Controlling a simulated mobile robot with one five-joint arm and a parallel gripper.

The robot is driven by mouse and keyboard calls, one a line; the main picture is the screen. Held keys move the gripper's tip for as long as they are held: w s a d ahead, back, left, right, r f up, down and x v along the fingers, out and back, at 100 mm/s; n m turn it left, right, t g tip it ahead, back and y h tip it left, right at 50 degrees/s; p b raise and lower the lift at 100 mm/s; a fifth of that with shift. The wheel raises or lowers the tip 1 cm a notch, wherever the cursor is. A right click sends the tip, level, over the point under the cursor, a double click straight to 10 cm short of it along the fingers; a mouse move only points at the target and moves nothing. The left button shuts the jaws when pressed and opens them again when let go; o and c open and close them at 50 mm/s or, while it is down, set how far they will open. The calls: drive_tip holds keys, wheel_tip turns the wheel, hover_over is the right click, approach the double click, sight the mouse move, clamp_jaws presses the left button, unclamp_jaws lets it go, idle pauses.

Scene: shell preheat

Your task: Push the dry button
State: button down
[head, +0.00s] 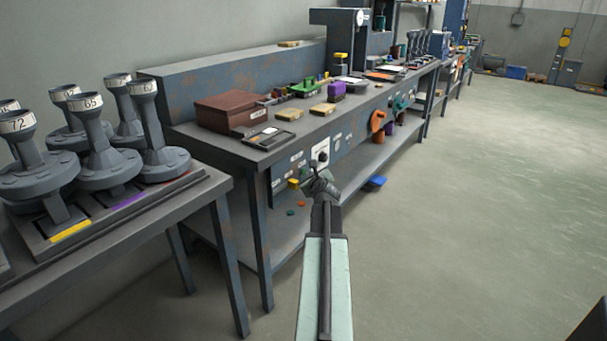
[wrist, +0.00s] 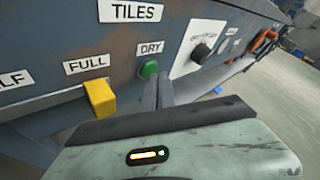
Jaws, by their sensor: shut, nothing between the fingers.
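The dry button is a round green knob (wrist: 148,69) on the bench's blue-grey front panel, right under a white label reading DRY (wrist: 150,48). My gripper (wrist: 158,88) is shut and empty, its fingers pointing at the panel just below and right of the green button. I cannot tell whether they touch it. In the head view my gripper (head: 320,180) is in front of the bench panel.
Left of the button is a yellow block-shaped control (wrist: 99,98) under a FULL label. Right of it is a white plate with a black knob (wrist: 201,53). The workbench (head: 270,152) carries a brown box (head: 232,111) and several small items. Open floor (head: 480,200) lies to the right.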

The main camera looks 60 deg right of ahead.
drive_tip(key=shift+w, duration=0.45)
idle(0.3)
idle(0.3)
drive_tip(key=shift+s, duration=0.85)
drive_tip(key=shift+s, duration=0.15)
drive_tip(key=s, duration=0.4)
drive_tip(key=shift+s, duration=0.35)
idle(0.4)
